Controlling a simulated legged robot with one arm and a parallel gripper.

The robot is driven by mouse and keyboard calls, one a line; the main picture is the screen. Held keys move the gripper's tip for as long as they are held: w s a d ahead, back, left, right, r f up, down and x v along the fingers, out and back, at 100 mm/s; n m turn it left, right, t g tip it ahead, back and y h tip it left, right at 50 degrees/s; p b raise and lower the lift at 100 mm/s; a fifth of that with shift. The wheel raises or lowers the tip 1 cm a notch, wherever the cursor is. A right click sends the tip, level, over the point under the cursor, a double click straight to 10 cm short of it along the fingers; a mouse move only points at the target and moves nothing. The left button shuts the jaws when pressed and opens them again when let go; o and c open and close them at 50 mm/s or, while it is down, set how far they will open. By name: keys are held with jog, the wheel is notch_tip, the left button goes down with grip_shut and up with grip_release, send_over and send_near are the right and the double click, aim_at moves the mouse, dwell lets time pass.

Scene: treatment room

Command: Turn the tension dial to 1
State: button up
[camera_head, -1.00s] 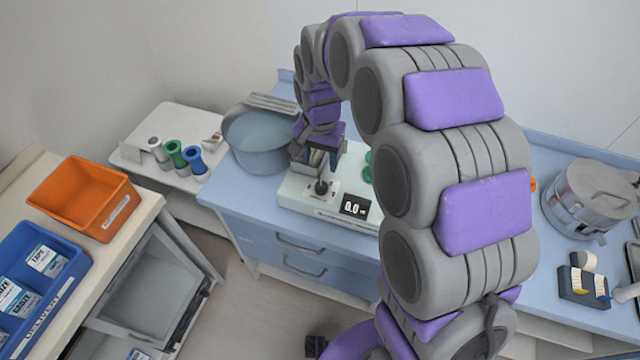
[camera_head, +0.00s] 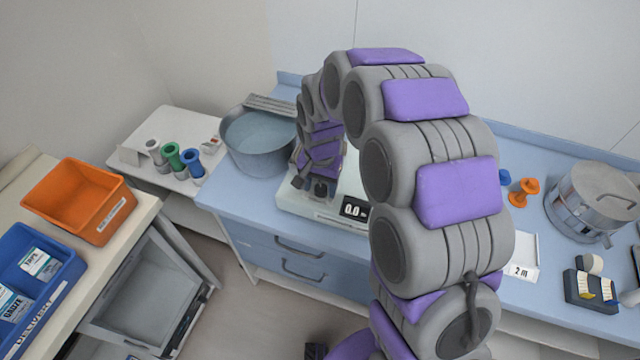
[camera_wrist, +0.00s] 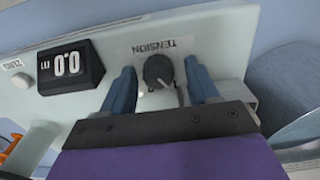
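The tension dial (camera_wrist: 158,71) is a dark round knob on a pale machine panel, under a label reading TENSION, in the wrist view. My gripper (camera_wrist: 160,78) is open, with one blue-grey finger on each side of the dial and a visible gap on both sides. The display (camera_wrist: 68,66) beside it reads 0.0 m. In the head view the pale machine (camera_head: 290,203) sits on the blue counter, its display (camera_head: 353,211) showing 0.0. My gripper (camera_head: 315,184) is over the machine's left part and hides the dial there.
A ZERO button (camera_wrist: 21,80) is beside the display. A grey water basin (camera_head: 259,140) stands close left of my gripper. Coloured spools (camera_head: 172,157) are on a white side table. A metal drum (camera_head: 591,200) and an orange spool (camera_head: 523,192) are at the right.

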aim_at(320, 187)
jog(key=c, duration=1)
jog(key=shift+d+r+n+p, duration=0.1)
jog(key=shift+r+n+p, duration=0.05)
jog(key=shift+n+p, duration=0.35)
jog(key=shift+n, duration=0.3)
jog(key=o, duration=1.1)
jog(key=shift+c, duration=0.2)
notch_tip(320, 187, up, 17)
jog(key=p, duration=0.3)
